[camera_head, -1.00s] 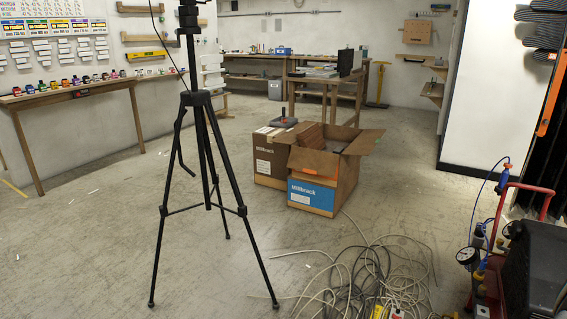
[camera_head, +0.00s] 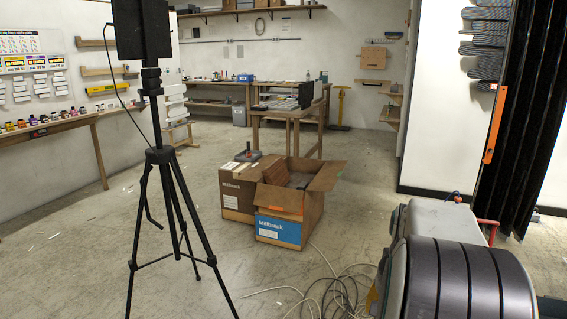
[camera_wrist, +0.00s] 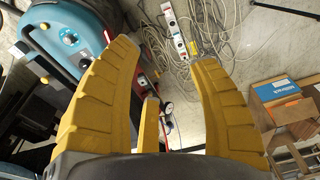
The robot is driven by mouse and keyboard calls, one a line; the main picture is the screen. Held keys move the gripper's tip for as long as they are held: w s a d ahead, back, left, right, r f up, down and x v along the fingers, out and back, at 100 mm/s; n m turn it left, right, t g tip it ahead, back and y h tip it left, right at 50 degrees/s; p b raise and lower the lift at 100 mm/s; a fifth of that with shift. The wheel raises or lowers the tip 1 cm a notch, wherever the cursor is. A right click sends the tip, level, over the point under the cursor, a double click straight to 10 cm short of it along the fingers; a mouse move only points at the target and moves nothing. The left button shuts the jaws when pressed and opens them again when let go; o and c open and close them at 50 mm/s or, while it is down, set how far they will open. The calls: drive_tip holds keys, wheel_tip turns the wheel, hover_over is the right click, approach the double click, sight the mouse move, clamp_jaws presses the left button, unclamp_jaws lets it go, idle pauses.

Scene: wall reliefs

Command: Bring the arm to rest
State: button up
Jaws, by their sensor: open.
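The gripper itself cannot be made out there.
A black tripod (camera_head: 165,200) stands at left. A workbench (camera_head: 290,112) is behind. In the wrist view, a blue machine (camera_wrist: 65,40) lies left and a power strip (camera_wrist: 174,30) at top.

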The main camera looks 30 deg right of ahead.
drive_tip(key=s+a+r+n+p, duration=0.1)
drive_tip(key=a+r+n+p, duration=0.3)
drive_tip(key=a, duration=0.4)
drive_tip(key=s+a+r+n+t+p, duration=0.1)
drive_tip(key=a+r+n+p, duration=0.2)
drive_tip(key=a+r+p, duration=0.2)
drive_tip(key=s+a+r+n+t+y+p, duration=0.1)
drive_tip(key=s+a+r+n+p, duration=0.1)
drive_tip(key=a+r+n+p, duration=0.2)
drive_tip(key=shift+a+r+n+p, duration=0.45)
drive_tip(key=shift+a+r, duration=1)
drive_tip(key=shift+a, duration=2.6)
drive_tip(key=shift+d, duration=0.15)
